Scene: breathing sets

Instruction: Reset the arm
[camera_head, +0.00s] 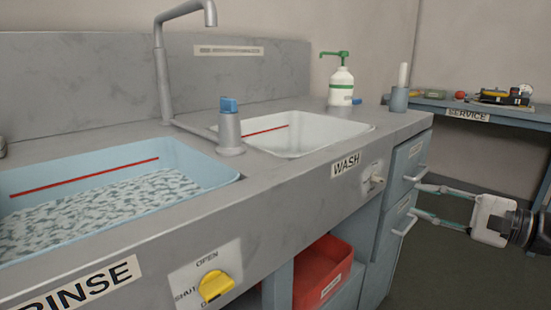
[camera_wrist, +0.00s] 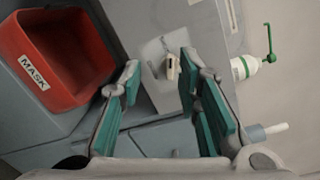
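My gripper (camera_head: 416,200) is at the right of the head view, reaching left in front of the blue-grey drawers (camera_head: 397,200) under the wash end of the counter. Its two fingers are spread apart. In the wrist view my gripper (camera_wrist: 160,65) is open, with teal finger pads and nothing held between them. The fingertips overlap the drawer handles (camera_head: 405,226) in the head view; I cannot tell whether they touch. Between the fingers, the wrist view shows a pale plate with a small knob (camera_wrist: 169,67).
The grey counter (camera_head: 290,168) holds a water-filled rinse basin (camera_head: 200,165) and an empty-looking wash basin (camera_head: 330,130). A green-pump bottle (camera_head: 341,85) stands behind. A red mask bin (camera_head: 322,272) sits below. A blue service table (camera_head: 440,103) is at the back right; the floor before it is clear.

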